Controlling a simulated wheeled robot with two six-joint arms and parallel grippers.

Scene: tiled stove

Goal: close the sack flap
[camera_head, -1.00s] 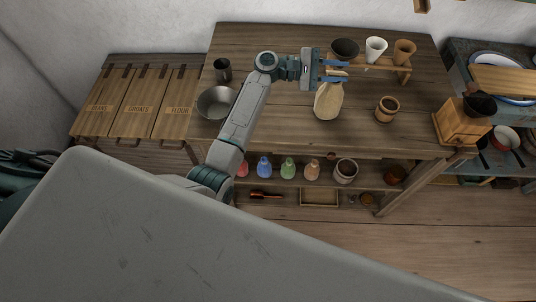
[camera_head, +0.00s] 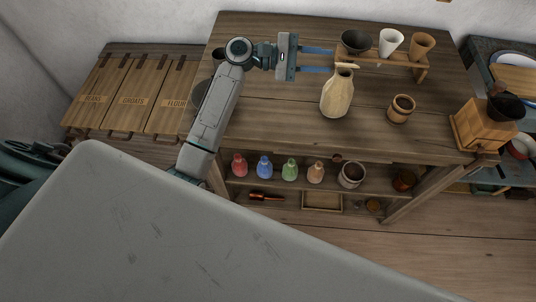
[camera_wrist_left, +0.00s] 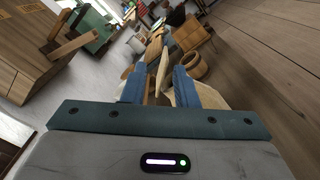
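The tan sack (camera_head: 336,97) stands upright on the wooden table, with a pale flap (camera_head: 347,65) sticking out at its top. My left gripper (camera_head: 333,60) comes in from the left; its two blue fingers are apart and their tips are beside the sack's top. In the left wrist view the fingers (camera_wrist_left: 159,88) are also spread. Pale tan parts of the sack (camera_wrist_left: 207,97) show beyond and beside them. I cannot tell whether a finger touches the flap. My right gripper is not in view.
A small wooden rack (camera_head: 400,63) behind the sack carries a dark bowl (camera_head: 356,41), a white cup (camera_head: 390,42) and a wooden cup (camera_head: 422,46). A wooden mug (camera_head: 400,108) stands to the right, then a grinder (camera_head: 484,124). The table front is clear.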

